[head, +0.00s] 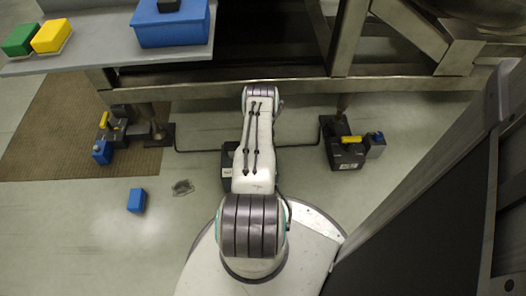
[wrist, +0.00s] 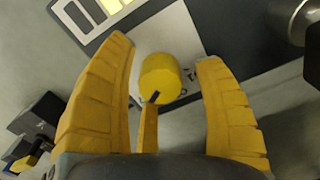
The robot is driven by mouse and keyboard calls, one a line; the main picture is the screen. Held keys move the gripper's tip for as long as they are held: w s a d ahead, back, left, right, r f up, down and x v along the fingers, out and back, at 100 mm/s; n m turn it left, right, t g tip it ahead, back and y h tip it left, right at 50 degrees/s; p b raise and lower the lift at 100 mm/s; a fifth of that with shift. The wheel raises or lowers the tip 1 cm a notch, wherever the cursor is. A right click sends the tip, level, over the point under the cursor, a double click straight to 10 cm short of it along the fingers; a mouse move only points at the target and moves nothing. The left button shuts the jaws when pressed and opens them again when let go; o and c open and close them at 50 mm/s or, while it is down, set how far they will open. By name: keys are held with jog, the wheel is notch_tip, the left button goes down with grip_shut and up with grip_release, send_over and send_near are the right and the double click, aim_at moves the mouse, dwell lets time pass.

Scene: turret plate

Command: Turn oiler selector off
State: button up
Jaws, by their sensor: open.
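In the wrist view my gripper (wrist: 165,50) is open, with its yellow ridged fingers spread on either side of a yellow cylindrical knob (wrist: 160,76). A short black mark and a narrow yellow bar (wrist: 148,128) show just below the knob, toward my palm. The knob sits between the fingers with a gap visible on both sides. Behind it is a pale label plate (wrist: 170,35) with partly hidden lettering. I cannot tell which setting the knob points to. In the head view my arm hides the gripper, and a dark box (head: 228,158) shows partly beside the arm.
Floor units with yellow handles stand at left (head: 104,120) and right (head: 350,139), joined by a black line (head: 200,151). A blue block (head: 137,200) lies on the floor. A steel frame beam (head: 300,90) crosses ahead. A dark panel (head: 420,210) stands close on the right.

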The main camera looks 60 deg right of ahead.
jog(key=shift+c, duration=0.4)
jog(key=c, duration=1.1)
jog(key=shift+f+b, duration=0.1)
jog(key=shift+b, duration=0.2)
jog(key=shift+f+n+b, duration=0.1)
jog(key=shift+n+b, duration=0.75)
jog(key=shift+n, duration=0.35)
jog(key=n+b, duration=0.2)
jog(key=n, duration=0.1)
jog(key=shift+n, duration=0.3)
jog(key=n+b, duration=0.3)
jog(key=n, duration=0.2)
jog(key=shift+n, duration=0.4)
